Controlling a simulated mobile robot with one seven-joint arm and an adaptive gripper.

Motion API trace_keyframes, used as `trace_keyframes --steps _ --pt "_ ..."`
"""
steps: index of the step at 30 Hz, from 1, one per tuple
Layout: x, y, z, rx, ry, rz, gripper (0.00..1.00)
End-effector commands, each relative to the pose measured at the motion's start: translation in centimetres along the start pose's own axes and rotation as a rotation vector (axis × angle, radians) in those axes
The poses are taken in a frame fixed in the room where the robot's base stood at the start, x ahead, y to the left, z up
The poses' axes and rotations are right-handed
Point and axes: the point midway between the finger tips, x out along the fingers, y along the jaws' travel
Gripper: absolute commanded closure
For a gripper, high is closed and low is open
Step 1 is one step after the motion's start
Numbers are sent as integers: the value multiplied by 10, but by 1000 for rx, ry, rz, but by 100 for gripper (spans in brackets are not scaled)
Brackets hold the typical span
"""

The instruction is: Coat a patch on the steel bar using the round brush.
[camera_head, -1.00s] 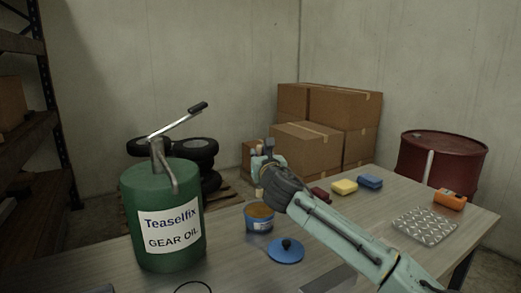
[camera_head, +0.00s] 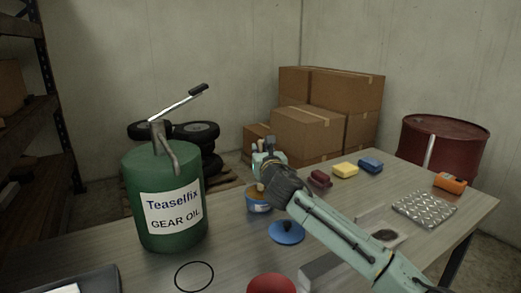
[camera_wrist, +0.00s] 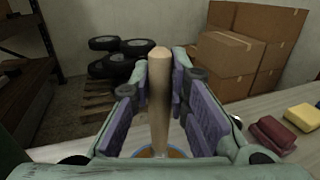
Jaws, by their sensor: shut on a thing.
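The round brush shows in the wrist view as an upright pale wooden handle (camera_wrist: 159,100), with my gripper (camera_wrist: 163,85) shut around it. In the head view my gripper (camera_head: 268,162) is above a blue tin (camera_head: 258,205) with brown contents. The brush's lower end (camera_head: 261,187) is at the tin's mouth; its bristles are hidden, and I cannot tell how deep they are. The tin's rim also shows below the handle in the wrist view (camera_wrist: 175,154). A grey bar-like piece (camera_head: 321,266), likely the steel bar, lies at the front, partly hidden by my arm.
A blue lid (camera_head: 287,234) lies in front of the tin. A green gear oil can (camera_head: 165,190) stands left. Maroon (camera_head: 320,179), yellow (camera_head: 345,170) and blue (camera_head: 370,165) blocks lie behind my arm. A blister-like sheet (camera_head: 424,209) and an orange device (camera_head: 450,182) are right.

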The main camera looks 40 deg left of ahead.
Motion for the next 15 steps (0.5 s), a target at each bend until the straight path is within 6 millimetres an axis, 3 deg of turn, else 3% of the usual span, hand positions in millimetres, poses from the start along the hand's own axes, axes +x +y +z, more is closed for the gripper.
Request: trace_keyframes --steps 15 --pt "0 0 -3 0 0 0 100"
